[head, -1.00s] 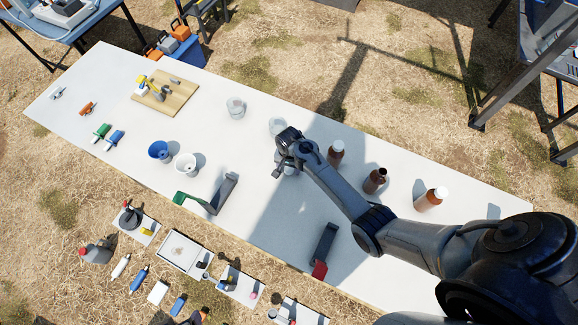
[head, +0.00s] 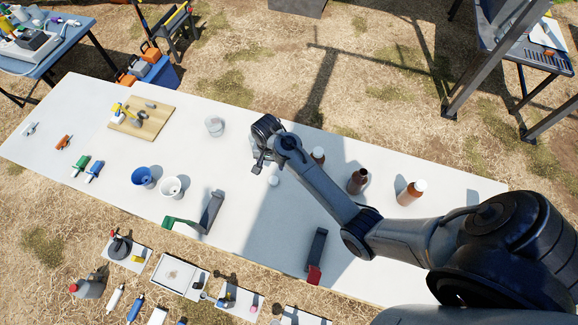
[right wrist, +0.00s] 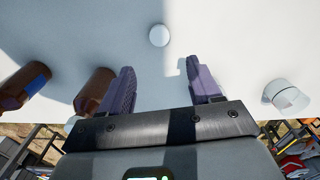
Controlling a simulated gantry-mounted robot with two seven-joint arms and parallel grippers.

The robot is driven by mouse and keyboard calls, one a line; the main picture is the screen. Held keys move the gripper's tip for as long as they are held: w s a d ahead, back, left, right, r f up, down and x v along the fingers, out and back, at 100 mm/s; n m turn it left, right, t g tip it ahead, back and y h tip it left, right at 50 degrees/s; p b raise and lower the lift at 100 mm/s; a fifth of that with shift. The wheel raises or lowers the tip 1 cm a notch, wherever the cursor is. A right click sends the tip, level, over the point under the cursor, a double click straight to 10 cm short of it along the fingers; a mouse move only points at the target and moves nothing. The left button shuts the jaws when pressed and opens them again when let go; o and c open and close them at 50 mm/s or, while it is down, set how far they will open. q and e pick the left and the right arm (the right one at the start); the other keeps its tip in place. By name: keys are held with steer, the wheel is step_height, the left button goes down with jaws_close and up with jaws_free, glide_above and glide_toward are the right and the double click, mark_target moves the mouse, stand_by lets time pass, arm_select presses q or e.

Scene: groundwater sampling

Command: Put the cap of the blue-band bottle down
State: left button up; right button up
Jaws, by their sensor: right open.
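A small white cap (head: 272,181) rests on the white table, apart from everything around it. It also shows in the right wrist view (right wrist: 158,35), beyond my fingertips. My right gripper (head: 257,167) is open and empty, just beside the cap; both fingers stand apart in the right wrist view (right wrist: 160,75). The brown bottle with a blue band (right wrist: 27,86) is at the left of the right wrist view. In the head view it seems to be the middle brown bottle (head: 357,181), upright and without a cap. My left gripper is not in view.
White-capped brown bottles stand on both sides, one near my arm (head: 318,155) and one at the right (head: 409,192). A clear jar (head: 214,126), a blue cup (head: 143,177) and a white cup (head: 172,187) stand to the left. The table front near the cap is clear.

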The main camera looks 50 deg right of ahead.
steer(key=s+a+r+n+t, duration=0.1)
steer(key=s+a+r+n, duration=0.1)
steer(key=s, duration=0.5)
steer(key=s+a+r+n+t, duration=0.1)
steer(key=s+a+r+n, duration=0.1)
steer(key=s+r+n, duration=0.2)
steer(key=s+a+r+n+t, duration=0.1)
steer(key=s+a+r+n, duration=0.2)
steer(key=s+n, duration=0.4)
steer(key=s, duration=0.5)
steer(key=shift+t, duration=0.3)
steer(key=shift+a+r, duration=0.1)
